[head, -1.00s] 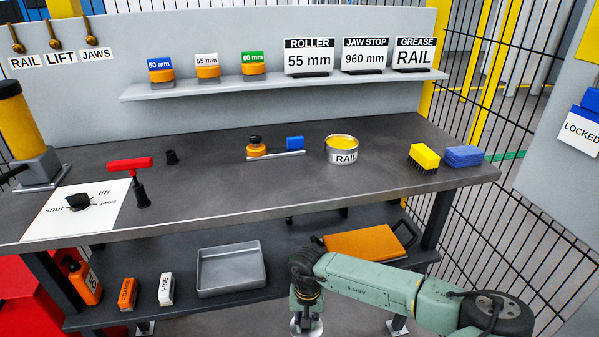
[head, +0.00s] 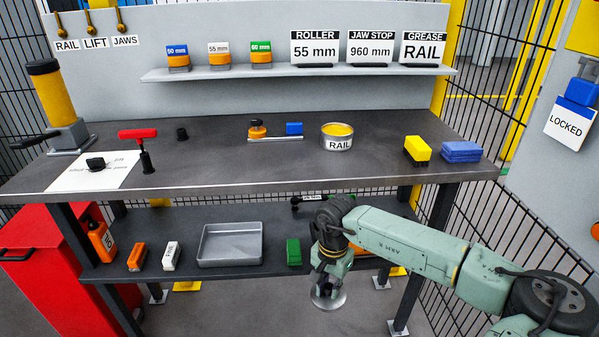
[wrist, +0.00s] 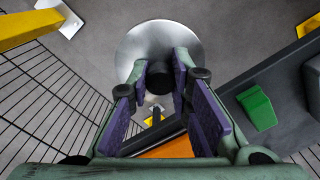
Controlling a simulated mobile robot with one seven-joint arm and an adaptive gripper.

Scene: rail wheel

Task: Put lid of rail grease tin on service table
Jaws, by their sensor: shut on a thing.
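The rail grease tin (head: 338,140) stands on the dark service table (head: 230,165), uncovered, with yellow grease showing and a RAIL label. My gripper (head: 328,284) is in front of the table, below the level of its top. It is shut on the lid (head: 326,300), a round silvery disc. In the wrist view the purple finger pads of my gripper (wrist: 162,90) close on a dark knob at the middle of the lid (wrist: 135,45). The lid hangs over the floor, apart from the table.
A yellow brush (head: 417,151) and blue cloths (head: 461,152) lie right of the tin; rollers and a red T-handle (head: 138,135) lie left. The front middle of the tabletop is clear. The lower shelf holds a grey tray (head: 230,245) and a green block (head: 293,252). Mesh fencing stands right.

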